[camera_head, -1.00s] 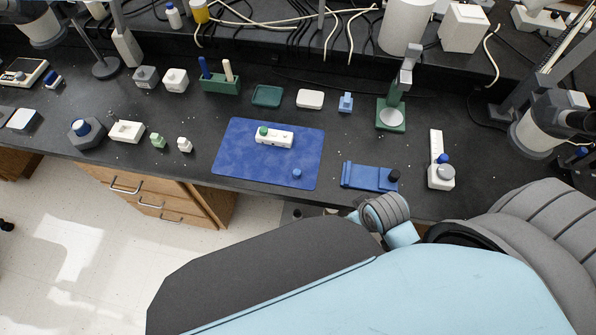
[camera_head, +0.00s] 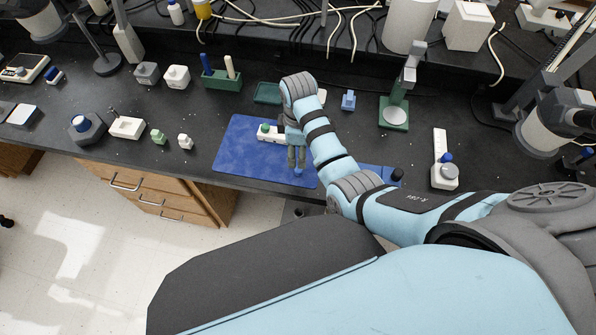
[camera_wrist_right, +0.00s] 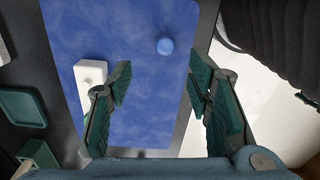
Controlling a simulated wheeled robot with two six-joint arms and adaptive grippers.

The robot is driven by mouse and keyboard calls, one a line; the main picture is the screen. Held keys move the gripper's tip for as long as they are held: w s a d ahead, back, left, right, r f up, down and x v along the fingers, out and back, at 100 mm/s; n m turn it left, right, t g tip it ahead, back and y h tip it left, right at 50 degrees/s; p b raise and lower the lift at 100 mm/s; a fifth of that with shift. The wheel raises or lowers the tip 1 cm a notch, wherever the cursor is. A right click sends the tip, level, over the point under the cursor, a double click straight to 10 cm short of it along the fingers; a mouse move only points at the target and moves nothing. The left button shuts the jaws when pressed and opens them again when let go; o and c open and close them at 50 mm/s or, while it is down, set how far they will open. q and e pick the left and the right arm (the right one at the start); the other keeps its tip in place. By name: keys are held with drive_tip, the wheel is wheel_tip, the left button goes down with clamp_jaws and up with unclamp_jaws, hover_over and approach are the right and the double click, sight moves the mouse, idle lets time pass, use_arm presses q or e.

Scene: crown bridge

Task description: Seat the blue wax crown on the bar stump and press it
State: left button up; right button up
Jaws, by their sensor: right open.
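The blue wax crown (camera_wrist_right: 165,46) is a small round blue piece standing on the blue mat (camera_wrist_right: 120,25). It also shows in the head view, just below my right gripper's tips (camera_head: 298,172). My right gripper (camera_wrist_right: 160,82) is open and empty over the mat, its tips pointing toward the crown but apart from it in the wrist picture. The white bar (camera_head: 270,137) lies on the mat with a green stump (camera_head: 264,128) at its left end; my right gripper hides its right end. In the wrist view the bar (camera_wrist_right: 92,70) is partly behind the left finger. My left gripper is out of view.
A blue fixture (camera_head: 380,172), partly behind my right arm, lies right of the mat. A green press stand (camera_head: 394,112) and a white device (camera_head: 444,176) stand farther right. Small blocks and a green holder (camera_head: 222,80) line the bench. The mat's left half is clear.

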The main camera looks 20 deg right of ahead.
sight(299, 170)
drive_tip(key=f, duration=0.2)
drive_tip(key=f+b, duration=0.1)
drive_tip(key=f, duration=0.2)
drive_tip(key=f+b, duration=0.1)
drive_tip(key=f, duration=0.2)
drive_tip(key=shift+s+a+f, duration=0.15)
drive_tip(key=shift+s, duration=0.25)
drive_tip(key=c, duration=1)
